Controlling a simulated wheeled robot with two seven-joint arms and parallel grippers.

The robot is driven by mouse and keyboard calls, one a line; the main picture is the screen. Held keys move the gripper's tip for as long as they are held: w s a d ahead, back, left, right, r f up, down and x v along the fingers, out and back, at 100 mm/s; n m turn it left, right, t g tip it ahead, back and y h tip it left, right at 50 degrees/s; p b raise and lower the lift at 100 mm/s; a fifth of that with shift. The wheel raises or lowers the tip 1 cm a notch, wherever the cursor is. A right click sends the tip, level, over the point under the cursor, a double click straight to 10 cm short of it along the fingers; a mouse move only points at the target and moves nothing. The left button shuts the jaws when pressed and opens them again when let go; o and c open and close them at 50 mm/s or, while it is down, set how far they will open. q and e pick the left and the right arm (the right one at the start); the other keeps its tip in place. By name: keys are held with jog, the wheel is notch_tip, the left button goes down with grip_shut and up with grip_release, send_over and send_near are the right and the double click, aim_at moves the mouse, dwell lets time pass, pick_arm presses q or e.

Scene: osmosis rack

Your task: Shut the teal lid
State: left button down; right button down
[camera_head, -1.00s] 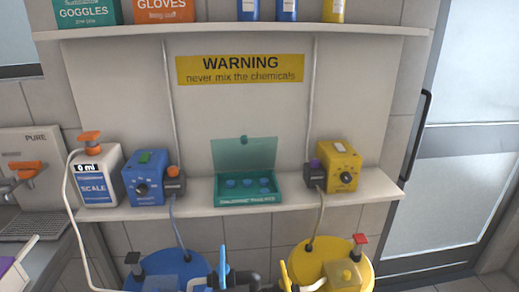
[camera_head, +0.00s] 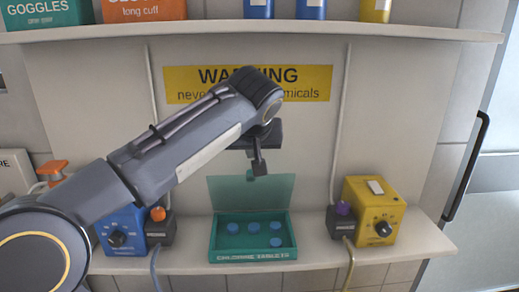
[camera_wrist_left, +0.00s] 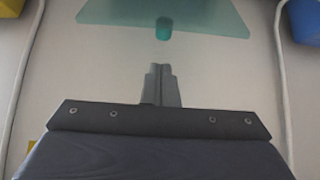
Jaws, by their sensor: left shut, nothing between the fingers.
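The teal lid (camera_head: 252,192) is see-through and stands open, upright at the back of the teal box (camera_head: 252,257) marked chlorine tablets. Several blue tablets (camera_head: 254,228) lie in the box. My left gripper (camera_head: 259,172) is shut and empty, pointing down at the lid's top edge, close to its small knob. In the left wrist view the shut fingers (camera_wrist_left: 161,72) point at the teal knob (camera_wrist_left: 163,28) on the lid (camera_wrist_left: 205,12), with a small gap between them in the picture. My right gripper is not in view.
A blue pump (camera_head: 120,232) stands left of the box and a yellow pump (camera_head: 370,218) stands right of it, all on the lower shelf (camera_head: 180,262). White pipes run up the wall on both sides. The upper shelf (camera_head: 420,32) holds boxes and bottles.

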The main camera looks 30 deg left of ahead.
pick_arm(q)
send_over(251, 189)
jog(key=w, duration=0.2)
jog(key=f, duration=0.5)
jog(key=shift+a+f, duration=0.1)
jog(key=shift+a, duration=0.3)
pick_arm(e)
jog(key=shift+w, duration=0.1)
pick_arm(q)
jog(key=shift+s, duration=0.1)
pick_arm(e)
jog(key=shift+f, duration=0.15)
